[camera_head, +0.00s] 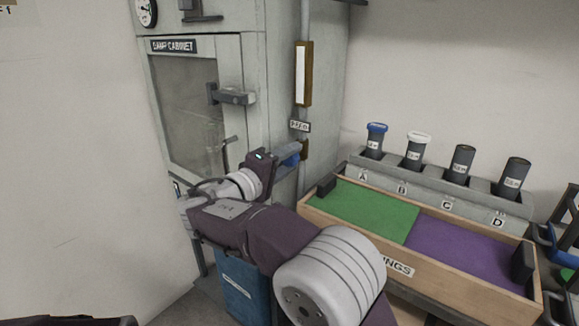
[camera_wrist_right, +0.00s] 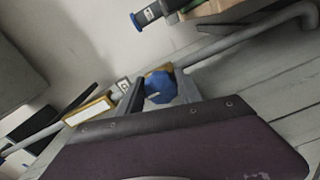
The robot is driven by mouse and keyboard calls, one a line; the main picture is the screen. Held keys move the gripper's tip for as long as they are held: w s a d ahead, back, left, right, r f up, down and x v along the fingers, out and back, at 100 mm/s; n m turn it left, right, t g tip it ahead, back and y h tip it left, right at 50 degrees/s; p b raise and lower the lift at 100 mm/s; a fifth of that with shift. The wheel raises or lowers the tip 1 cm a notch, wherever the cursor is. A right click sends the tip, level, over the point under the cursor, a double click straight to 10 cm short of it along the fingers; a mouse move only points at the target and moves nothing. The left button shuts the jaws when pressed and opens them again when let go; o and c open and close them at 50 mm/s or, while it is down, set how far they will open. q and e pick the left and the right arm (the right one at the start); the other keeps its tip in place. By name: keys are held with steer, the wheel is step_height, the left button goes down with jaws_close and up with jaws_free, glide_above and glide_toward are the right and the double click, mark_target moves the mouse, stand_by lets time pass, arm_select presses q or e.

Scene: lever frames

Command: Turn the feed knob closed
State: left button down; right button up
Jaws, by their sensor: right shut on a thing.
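The feed knob (camera_wrist_right: 160,87) is blue and faceted, and in the right wrist view it sits between the two fingers of my right gripper (camera_wrist_right: 160,92). In the head view my right arm reaches up from the bottom, and the right gripper (camera_head: 288,158) is at the pipe beside the cabinet, just below a small label (camera_head: 299,126). The gripper is shut on the knob. Its wrist and fingers hide most of the knob in the head view, so how far it is turned cannot be told. My left gripper is not in view.
A grey cabinet (camera_head: 253,55) with a handle (camera_head: 231,95) stands left of the pipe. To the right, a wooden tray (camera_head: 352,248) with green and purple mats sits before a rack (camera_head: 430,205) of several dark cylinders. A blue bin (camera_head: 240,287) stands below my arm.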

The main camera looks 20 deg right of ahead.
stand_by(0.3)
steer(key=o, duration=1.1)
steer(key=p+v, duration=0.2)
steer(key=v, duration=0.7)
